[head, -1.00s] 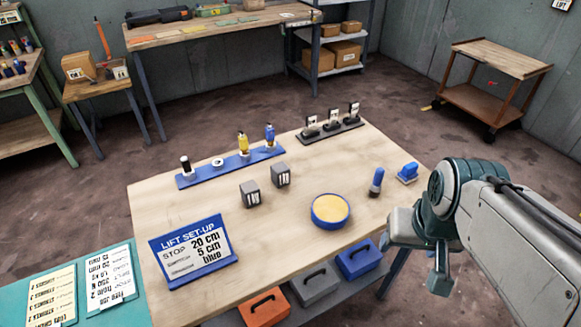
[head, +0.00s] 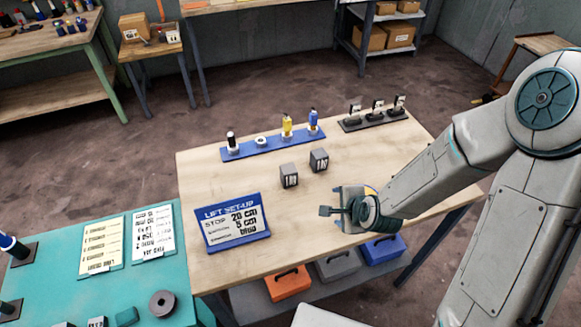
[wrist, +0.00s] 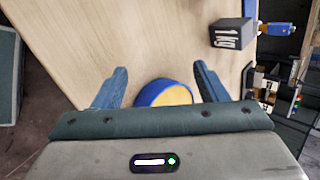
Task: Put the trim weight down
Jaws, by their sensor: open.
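Two dark grey blocks with white labels, the left block (head: 289,177) and the right block (head: 319,160), stand apart on the wooden table (head: 225,265). A block reading "1 kg" (wrist: 232,33) shows at upper right in the wrist view. I cannot tell which block, if either, is the trim weight. My gripper (head: 328,211) is over the table's front right part. In the wrist view my gripper (wrist: 158,84) has its fingers wide apart and holds nothing. A round blue dish with a yellow pad (wrist: 165,94) shows between the fingers; my arm mostly hides it in the head view.
A blue rack (head: 272,147) with bottles and a black rack (head: 373,121) line the table's back. The lift set-up sign (head: 234,222) stands front left. A teal table (head: 60,285) holds sheets and a dark disc (head: 162,304). Bare wood lies left of the blocks.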

